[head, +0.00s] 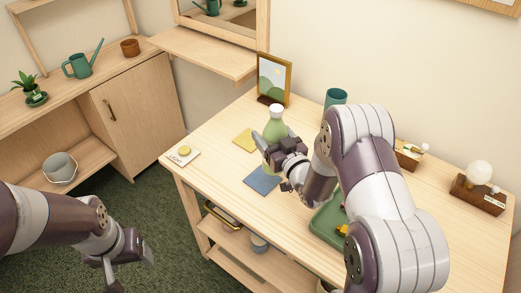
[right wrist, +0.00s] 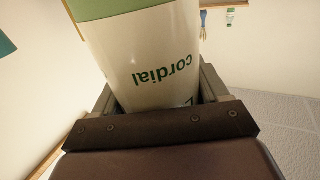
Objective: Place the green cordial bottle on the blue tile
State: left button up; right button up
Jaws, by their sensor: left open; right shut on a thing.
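The green cordial bottle (head: 275,126) has a pale cap and a white label reading "cordial". My right gripper (head: 272,160) is shut on it; in the right wrist view the bottle (right wrist: 150,62) sits between the two fingers. In the head view the gripper hides much of its lower part, so I cannot tell whether its base touches the table. The blue tile (head: 261,181) lies flat on the table, just in front of the bottle and partly beside my gripper. My left gripper (head: 130,264) is open and empty, low over the floor left of the table.
A yellow tile (head: 244,140) lies behind the blue one. A white card with a yellow disc (head: 183,154) is at the table's left corner. A picture frame (head: 273,79), teal cup (head: 335,97), green tray (head: 325,230) and bulb lamp (head: 479,188) also stand there.

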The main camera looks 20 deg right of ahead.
notch_tip(320, 180, down, 7)
jog(key=w+a, duration=0.2)
jog(key=shift+a+r, duration=0.2)
jog(key=shift+a, duration=0.15)
pick_arm(q)
jog(key=shift+w+d, duration=0.15)
jog(key=shift+w, duration=0.15)
pick_arm(e)
jog(key=o, duration=1.6)
jog(key=shift+c, duration=0.2)
pick_arm(q)
jog(key=shift+f+b, duration=0.65)
pick_arm(e)
jog(key=s+d+r+m+g+h, duration=0.1)
jog(key=s+g+h, duration=0.1)
jog(key=s+g, duration=0.6)
jog(key=s+d+r+m+g+h, duration=0.1)
jog(key=s+g, duration=0.7)
jog(key=s, duration=1)
jog(key=shift+s+d+r+h, duration=0.25)
jog(key=shift+s+h, duration=0.15)
jog(key=shift+h, duration=0.1)
